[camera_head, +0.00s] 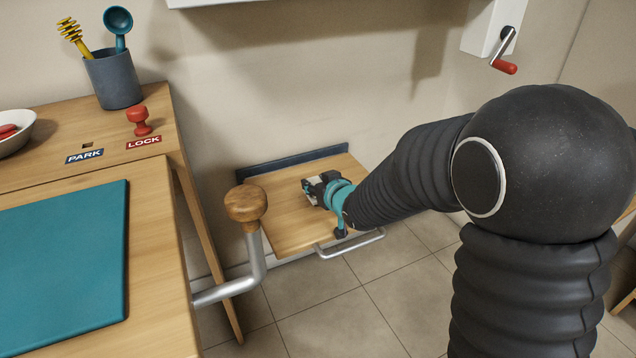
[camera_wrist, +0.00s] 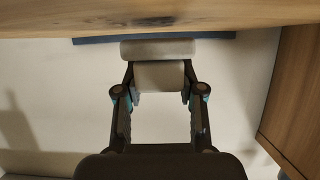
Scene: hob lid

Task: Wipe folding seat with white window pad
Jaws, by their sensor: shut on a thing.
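The folding seat (camera_head: 285,220) is a light wooden board, folded down flat from a dark blue strip on the wall. My gripper (camera_head: 318,188) is over the right middle of the seat. In the wrist view my gripper (camera_wrist: 160,88) is shut on the white window pad (camera_wrist: 158,50), its two fingers on either side of the pad's pale block-shaped grip. In that view the seat (camera_wrist: 150,20) spans the top. In the head view the pad is small and mostly hidden by my gripper. I cannot tell whether the pad touches the seat.
A silver bar handle (camera_head: 350,244) runs along the seat's front edge. A bent metal crank with a wooden knob (camera_head: 246,203) stands close to the seat's left. A wooden table with a teal mat (camera_head: 62,265) is at left. A red-handled crank (camera_head: 504,66) hangs at upper right.

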